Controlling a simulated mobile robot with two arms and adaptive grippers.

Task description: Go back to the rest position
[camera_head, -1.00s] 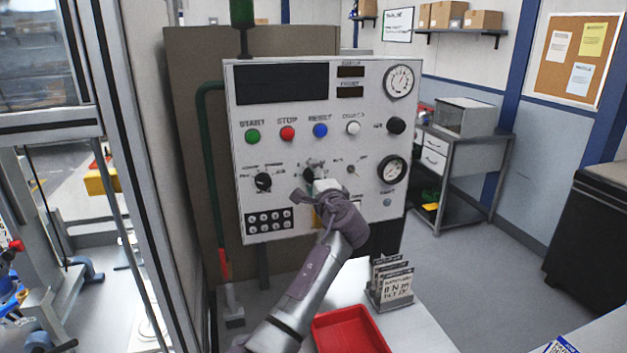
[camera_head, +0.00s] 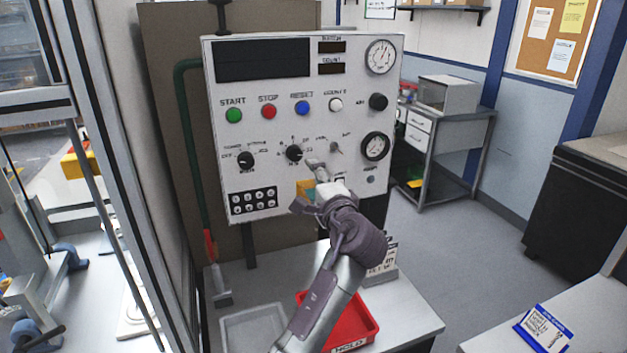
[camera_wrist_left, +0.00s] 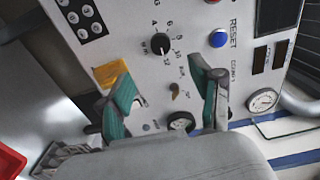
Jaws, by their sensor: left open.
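My left gripper (camera_head: 314,172) is in front of the lower middle of the white control panel (camera_head: 290,105). In the left wrist view its two teal-lined fingers (camera_wrist_left: 165,95) stand wide apart with nothing between them. Between the fingers I see the panel face, with a black rotary knob (camera_wrist_left: 160,44) and a small switch (camera_wrist_left: 175,90). In the head view the black rotary knob (camera_head: 293,153) is uncovered, just up and left of the gripper. I cannot tell the exact gap between gripper and panel. My right gripper is not in view.
A red tray (camera_head: 362,325) and a grey tray (camera_head: 252,330) lie on the table below the panel. A card holder (camera_head: 385,262) stands behind my forearm. A metal-framed machine enclosure (camera_head: 85,110) is at the left. Open floor (camera_head: 450,245) lies to the right.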

